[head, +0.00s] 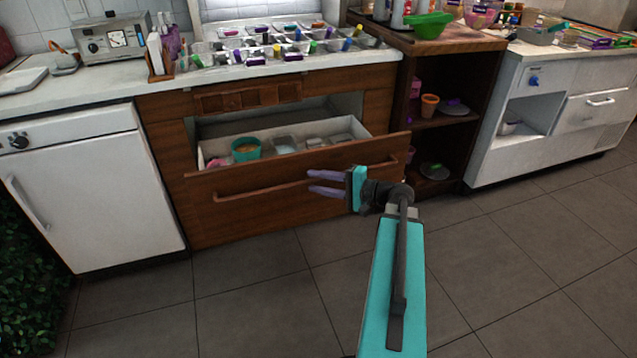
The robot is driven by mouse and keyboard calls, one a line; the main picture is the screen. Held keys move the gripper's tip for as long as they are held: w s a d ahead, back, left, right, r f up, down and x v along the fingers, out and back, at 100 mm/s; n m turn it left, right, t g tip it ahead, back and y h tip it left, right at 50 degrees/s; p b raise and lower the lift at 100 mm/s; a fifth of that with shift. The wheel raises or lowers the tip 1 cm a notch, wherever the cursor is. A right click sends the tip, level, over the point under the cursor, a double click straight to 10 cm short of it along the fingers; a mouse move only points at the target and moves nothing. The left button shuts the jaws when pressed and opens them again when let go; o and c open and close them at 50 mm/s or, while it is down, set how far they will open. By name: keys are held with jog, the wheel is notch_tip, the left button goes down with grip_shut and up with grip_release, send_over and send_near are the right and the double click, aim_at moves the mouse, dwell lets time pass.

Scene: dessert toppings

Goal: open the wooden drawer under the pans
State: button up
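The wooden drawer (262,204) stands pulled out of the wooden cabinet, its front tilted in the picture and its inside showing. A long bar handle (262,191) runs across its front. Inside it are a teal cup (246,150) and several pale containers. The pans (285,45) lie in rows on the counter above, with several coloured handles or scoops. My gripper (310,182) is in front of the right part of the drawer front, near the handle's right end. Its two purple fingers look apart with nothing between them. I cannot tell whether they touch the handle.
A white appliance (95,190) stands to the left. An open wooden shelf (450,85) holding cups and dishes stands right of the drawer. A white cabinet (545,110) stands further right. The tiled floor (255,285) in front is clear.

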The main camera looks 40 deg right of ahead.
jog(key=p+v, duration=0.2)
jog(key=v, duration=1.1)
jog(key=shift+s+d, duration=0.25)
jog(key=shift+s, duration=0.05)
jog(key=shift+a, duration=0.1)
